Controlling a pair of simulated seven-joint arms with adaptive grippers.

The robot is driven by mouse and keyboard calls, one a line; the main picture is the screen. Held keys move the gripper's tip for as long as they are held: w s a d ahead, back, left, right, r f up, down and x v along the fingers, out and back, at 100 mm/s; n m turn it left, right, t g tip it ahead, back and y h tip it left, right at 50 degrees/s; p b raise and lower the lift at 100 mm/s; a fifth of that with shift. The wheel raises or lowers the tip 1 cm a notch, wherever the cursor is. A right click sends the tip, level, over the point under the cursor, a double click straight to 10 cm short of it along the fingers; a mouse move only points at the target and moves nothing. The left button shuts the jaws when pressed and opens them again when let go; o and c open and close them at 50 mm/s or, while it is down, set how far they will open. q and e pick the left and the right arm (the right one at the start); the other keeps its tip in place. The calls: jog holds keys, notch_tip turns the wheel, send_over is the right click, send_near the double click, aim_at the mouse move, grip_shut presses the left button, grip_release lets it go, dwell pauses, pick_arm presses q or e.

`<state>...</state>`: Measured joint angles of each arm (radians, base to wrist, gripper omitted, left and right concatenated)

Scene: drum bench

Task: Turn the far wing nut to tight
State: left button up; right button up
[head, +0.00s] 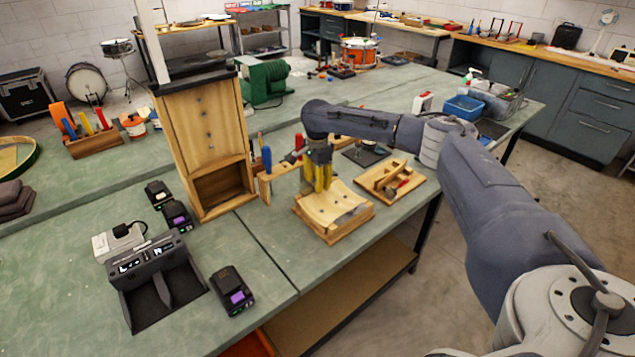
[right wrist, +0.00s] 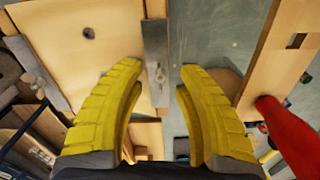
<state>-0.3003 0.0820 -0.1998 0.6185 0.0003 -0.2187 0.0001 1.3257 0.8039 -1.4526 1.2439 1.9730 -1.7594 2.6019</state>
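My right gripper (head: 319,178) points down over the back left part of a wooden fixture with a curved top (head: 325,208). In the right wrist view its yellow fingers (right wrist: 160,72) are spread apart and nothing is held between them. A grey metal strip (right wrist: 154,35) lies beneath, between the fingertips. A small bright metal piece (right wrist: 158,74) sits on it; it may be the far wing nut, but its wings are too small to tell. The head view does not show the wing nut clearly, as the fingers cover that part. My left gripper is not in view.
A red handle (right wrist: 290,132) stands close to the right finger in the wrist view. A tool holder (head: 278,172) is left of the fixture, beside a tall wooden cabinet (head: 206,130). A wooden tray (head: 390,184) lies to the right. The bench front edge is close.

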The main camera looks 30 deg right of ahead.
notch_tip(320, 180, up, 12)
dwell(0.6)
notch_tip(320, 180, up, 5)
jog(key=n, duration=2.7)
send_over(312, 187)
jog(key=d, duration=0.2)
notch_tip(312, 187, down, 17)
jog(key=shift+w, duration=0.1)
